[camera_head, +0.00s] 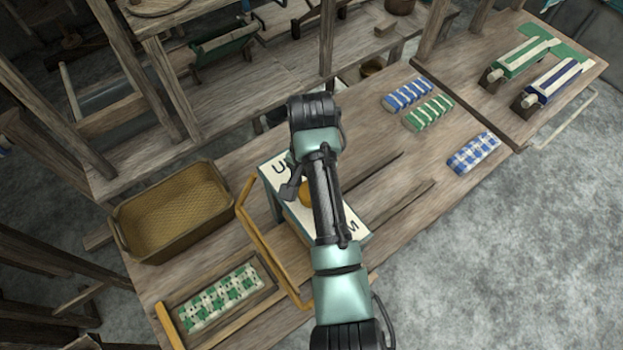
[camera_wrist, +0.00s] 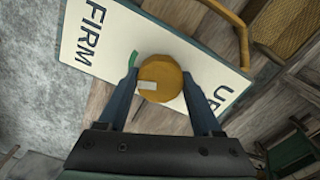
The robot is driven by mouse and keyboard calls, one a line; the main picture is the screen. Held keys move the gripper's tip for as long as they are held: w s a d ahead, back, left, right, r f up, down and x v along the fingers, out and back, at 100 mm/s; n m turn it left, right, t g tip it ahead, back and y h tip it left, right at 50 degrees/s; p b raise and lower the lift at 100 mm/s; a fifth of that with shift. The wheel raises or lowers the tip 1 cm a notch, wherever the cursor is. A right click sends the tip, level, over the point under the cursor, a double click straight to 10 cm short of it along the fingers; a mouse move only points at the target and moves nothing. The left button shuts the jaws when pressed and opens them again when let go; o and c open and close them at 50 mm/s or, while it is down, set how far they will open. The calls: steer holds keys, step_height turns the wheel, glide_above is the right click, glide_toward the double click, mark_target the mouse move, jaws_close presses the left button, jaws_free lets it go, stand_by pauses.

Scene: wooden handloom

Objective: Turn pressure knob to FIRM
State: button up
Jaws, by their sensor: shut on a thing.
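A round ochre knob (camera_wrist: 168,78) sits on a white panel (camera_wrist: 105,30) in the wrist view. FIRM is printed at the panel's left end, and partly hidden lettering starting with U is at the right end. A pale mark on the knob lies on its left, lower side. A small green mark on the panel shows just left of the knob. My gripper (camera_wrist: 161,82) has one finger on each side of the knob and is shut on it. In the head view my arm hides much of the panel (camera_head: 272,184) and part of the knob (camera_head: 305,193).
A yellow-brown basket (camera_head: 172,209) stands left of the panel, and an ochre frame (camera_head: 262,243) runs close beside it. A green-and-white woven piece (camera_head: 219,296) lies in a tray in front. Striped and checked cloths (camera_head: 473,152) lie at the right on the wooden bench.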

steer(key=shift+m+p, duration=1)
steer(key=shift+m, duration=0.7)
steer(key=o, duration=1.4)
steer(key=shift+c, duration=0.2)
step_height(320, 180, up, 5)
steer(key=shift+w+r+b, duration=0.1)
steer(key=shift+w+b, duration=0.05)
steer(key=shift+b, duration=0.65)
step_height(320, 180, up, 8)
steer(key=p, duration=0.7)
